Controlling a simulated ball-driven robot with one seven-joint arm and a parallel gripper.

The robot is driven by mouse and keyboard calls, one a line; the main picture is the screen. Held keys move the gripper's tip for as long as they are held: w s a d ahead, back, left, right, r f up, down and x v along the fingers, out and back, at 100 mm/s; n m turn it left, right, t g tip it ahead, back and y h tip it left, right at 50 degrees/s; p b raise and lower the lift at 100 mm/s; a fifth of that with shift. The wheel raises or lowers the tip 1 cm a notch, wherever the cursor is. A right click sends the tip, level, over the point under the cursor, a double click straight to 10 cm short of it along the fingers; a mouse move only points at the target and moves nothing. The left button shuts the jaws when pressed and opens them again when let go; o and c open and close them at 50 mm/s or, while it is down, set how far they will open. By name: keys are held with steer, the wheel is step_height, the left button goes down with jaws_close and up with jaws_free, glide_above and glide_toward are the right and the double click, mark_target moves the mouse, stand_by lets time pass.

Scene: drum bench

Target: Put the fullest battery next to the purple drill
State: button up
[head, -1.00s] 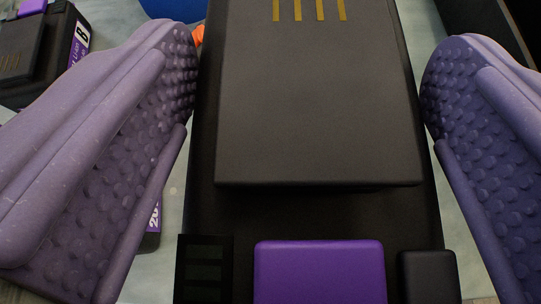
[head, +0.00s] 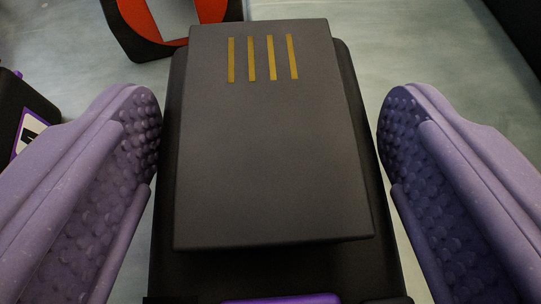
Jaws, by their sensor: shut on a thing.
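A black battery (head: 275,165) with a raised dark top block and several gold contact strips lies between the fingers of my gripper (head: 270,115) in the head view. My gripper is shut on this battery. Its purple button (head: 282,299) just shows at the bottom edge. The charge display is out of view, so I cannot tell how full it is. Another black battery (head: 25,112) with a purple part and a white label shows at the left edge, cut off. No purple drill can be made out.
A black and red object (head: 207,10) stands beyond the held battery at the top, partly cut off. A dark edge (head: 518,30) runs along the top right. The pale bench surface (head: 420,45) is clear on the right.

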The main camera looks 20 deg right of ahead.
steer(key=o, duration=1.3)
steer(key=shift+f, duration=0.15)
steer(key=shift+r, duration=0.2)
steer(key=p+v, duration=0.4)
steer(key=v, duration=0.8)
steer(key=shift+f, duration=0.1)
